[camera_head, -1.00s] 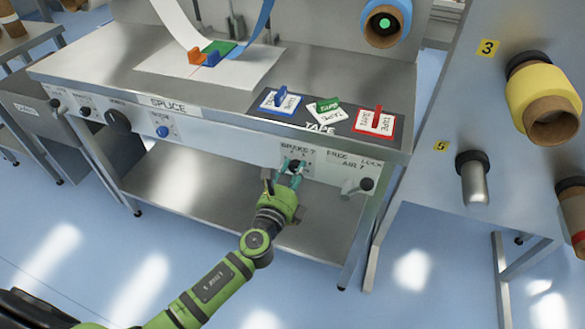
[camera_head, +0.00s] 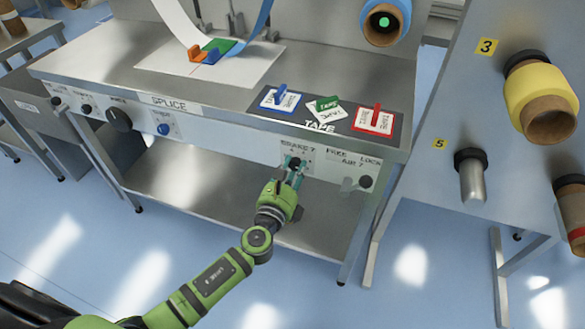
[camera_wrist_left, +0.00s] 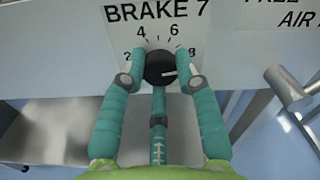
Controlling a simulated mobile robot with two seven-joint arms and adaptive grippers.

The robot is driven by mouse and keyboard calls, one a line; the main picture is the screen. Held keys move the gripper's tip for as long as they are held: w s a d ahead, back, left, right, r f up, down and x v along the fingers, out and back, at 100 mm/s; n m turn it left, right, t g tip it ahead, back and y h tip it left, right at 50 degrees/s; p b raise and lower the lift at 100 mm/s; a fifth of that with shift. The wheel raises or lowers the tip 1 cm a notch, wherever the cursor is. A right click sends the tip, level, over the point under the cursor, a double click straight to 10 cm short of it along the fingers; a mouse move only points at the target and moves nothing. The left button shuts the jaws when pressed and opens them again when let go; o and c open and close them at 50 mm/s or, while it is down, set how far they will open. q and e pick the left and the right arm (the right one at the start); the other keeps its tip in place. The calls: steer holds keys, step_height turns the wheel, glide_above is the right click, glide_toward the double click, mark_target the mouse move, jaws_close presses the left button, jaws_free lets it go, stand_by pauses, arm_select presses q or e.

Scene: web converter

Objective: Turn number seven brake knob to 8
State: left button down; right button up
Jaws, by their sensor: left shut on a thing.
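The black brake 7 knob (camera_wrist_left: 160,68) sits on the front panel under the "BRAKE 7" label (camera_wrist_left: 157,11), with a dial marked 2, 4, 6 and 8. The white line on the knob points to the right, close to the 8 side (camera_wrist_left: 192,52). My left gripper (camera_wrist_left: 160,72) is shut on the knob, one teal finger on each side of it. In the head view the left gripper (camera_head: 296,172) reaches the knob (camera_head: 294,161) from below, and the fingers partly cover the dial. My right gripper is not in view.
An air 7 lever (camera_head: 362,182) stands right of the knob on the same panel. Above is the steel tabletop (camera_head: 330,72) with blue, green and red tape pieces. A grey panel with rolls (camera_head: 540,100) stands at the right. The lower shelf (camera_head: 190,185) is bare.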

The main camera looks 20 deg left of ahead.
arm_select(q)
steer(key=c, duration=0.9)
jaws_free()
steer(key=shift+d+f, duration=0.2)
steer(key=shift+a, duration=0.1)
steer(key=s, duration=1.2)
steer(key=shift+a, duration=0.15)
